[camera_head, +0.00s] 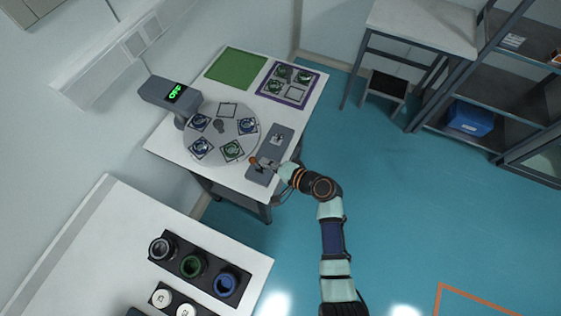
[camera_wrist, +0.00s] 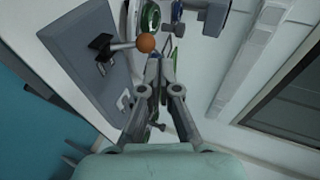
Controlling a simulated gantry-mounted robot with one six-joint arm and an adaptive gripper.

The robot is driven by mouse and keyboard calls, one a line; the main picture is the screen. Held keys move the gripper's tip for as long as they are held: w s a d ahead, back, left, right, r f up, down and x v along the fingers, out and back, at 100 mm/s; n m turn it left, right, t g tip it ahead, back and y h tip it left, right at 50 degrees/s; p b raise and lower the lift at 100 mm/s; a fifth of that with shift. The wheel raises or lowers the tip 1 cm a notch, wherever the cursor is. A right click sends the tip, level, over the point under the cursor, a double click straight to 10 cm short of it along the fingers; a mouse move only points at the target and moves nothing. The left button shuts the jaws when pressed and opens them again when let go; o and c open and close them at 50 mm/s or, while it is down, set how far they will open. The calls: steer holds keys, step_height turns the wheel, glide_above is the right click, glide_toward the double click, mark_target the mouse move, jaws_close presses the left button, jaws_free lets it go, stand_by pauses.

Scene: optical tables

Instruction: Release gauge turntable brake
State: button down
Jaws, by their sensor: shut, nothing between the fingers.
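The round grey turntable (camera_head: 214,140) carries several small round pieces on square marks. Beside it, a grey control panel (camera_head: 270,149) bears a lever with an orange ball knob (camera_head: 254,160). In the wrist view, the orange knob (camera_wrist: 146,43) ends a metal lever (camera_wrist: 122,46) rising from a dark slot in the panel (camera_wrist: 85,42). My gripper (camera_wrist: 160,60) is shut and empty, its fingertips close beside the knob; I cannot tell whether they touch. In the head view my gripper (camera_head: 272,165) is over the panel's near end.
A gauge head (camera_head: 158,94) with a green display, apparently reading OFF, overhangs the turntable. A green mat (camera_head: 236,66) and a purple-edged tray (camera_head: 313,92) lie behind. A white bench (camera_head: 110,235) with round holders is at lower left.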

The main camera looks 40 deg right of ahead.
steer(key=s+d+r+p, duration=0.1)
steer(key=s+r+p, duration=0.1)
steer(key=s+r, duration=0.6)
steer(key=shift+s+d, duration=0.3)
steer(key=shift+s, duration=0.45)
steer(key=w+a+r+n+g, duration=0.1)
steer(key=w+a+r+n, duration=0.1)
steer(key=a+r+n, duration=0.3)
steer(key=w+a+r+n+g, duration=0.1)
steer(key=w+a+r+n, duration=0.25)
steer(key=a, duration=0.45)
steer(key=s+a+r+n+t+h, duration=0.25)
steer(key=a+r+n, duration=0.35)
steer(key=a+r, duration=0.4)
step_height(320, 180, up, 16)
steer(key=s+p, duration=0.1)
steer(key=p, duration=1.3)
steer(key=shift+s+f+g+h+p, duration=0.15)
steer(key=shift+f+g+h+p, duration=0.05)
steer(key=shift+g+h+p, duration=0.15)
steer(key=c, duration=1.9)
jaws_free()
